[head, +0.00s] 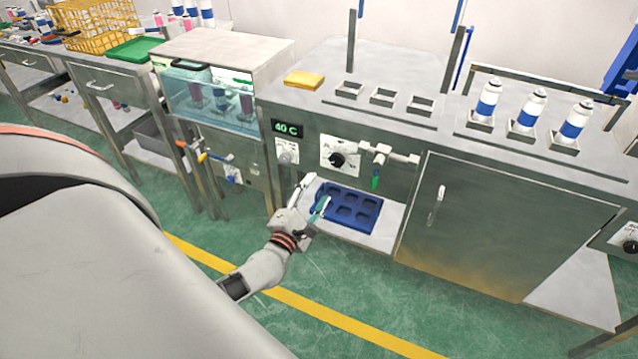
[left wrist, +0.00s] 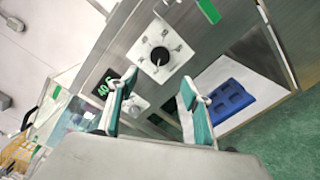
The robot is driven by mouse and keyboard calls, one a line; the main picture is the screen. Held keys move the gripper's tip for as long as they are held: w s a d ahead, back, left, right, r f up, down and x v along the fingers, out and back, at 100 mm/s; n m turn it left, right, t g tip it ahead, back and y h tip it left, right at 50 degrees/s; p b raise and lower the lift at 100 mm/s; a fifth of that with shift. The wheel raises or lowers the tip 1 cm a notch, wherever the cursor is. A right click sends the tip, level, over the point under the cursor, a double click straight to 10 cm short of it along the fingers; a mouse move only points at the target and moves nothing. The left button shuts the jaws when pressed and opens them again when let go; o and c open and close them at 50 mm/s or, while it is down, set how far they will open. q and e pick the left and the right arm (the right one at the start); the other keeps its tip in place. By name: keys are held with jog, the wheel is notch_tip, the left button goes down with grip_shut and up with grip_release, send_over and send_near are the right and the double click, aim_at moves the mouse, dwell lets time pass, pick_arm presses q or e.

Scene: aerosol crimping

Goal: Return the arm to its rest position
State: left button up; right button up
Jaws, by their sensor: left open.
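My left gripper (head: 312,195) is in front of the machine's open lower bay in the head view, near the blue tray. Its two fingers are spread, with nothing between them. In the left wrist view the open fingers (left wrist: 157,112) point toward the machine front, with the black dial (left wrist: 160,56) beyond them. My right gripper is not in view.
A blue tray (head: 374,228) with empty pockets lies in the bay. A green-handled valve (head: 376,172) sticks out above it. Several white-and-blue cans (head: 487,103) stand on top at right. A glass-fronted bath (head: 205,103) is at left. Green floor is clear in front.

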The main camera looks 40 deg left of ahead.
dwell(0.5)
pick_arm(q)
jog(key=s+d+f+m+g+h+p, duration=0.1)
jog(key=s+d+m+h+p, duration=0.4)
jog(key=d+m, duration=0.95)
jog(key=s+d+f+m+g, duration=0.2)
jog(key=s+f+m+g, duration=0.1)
jog(key=s+m, duration=0.5)
jog(key=s+d+f+m+g+h, duration=0.1)
jog(key=s+d+f+m+g, duration=0.2)
jog(key=s+f+m, duration=0.2)
jog(key=s+m, duration=0.3)
jog(key=s, duration=0.1)
jog(key=shift+d+f+m+h, duration=0.25)
jog(key=shift+f+m+h, duration=0.05)
jog(key=shift+m, duration=0.05)
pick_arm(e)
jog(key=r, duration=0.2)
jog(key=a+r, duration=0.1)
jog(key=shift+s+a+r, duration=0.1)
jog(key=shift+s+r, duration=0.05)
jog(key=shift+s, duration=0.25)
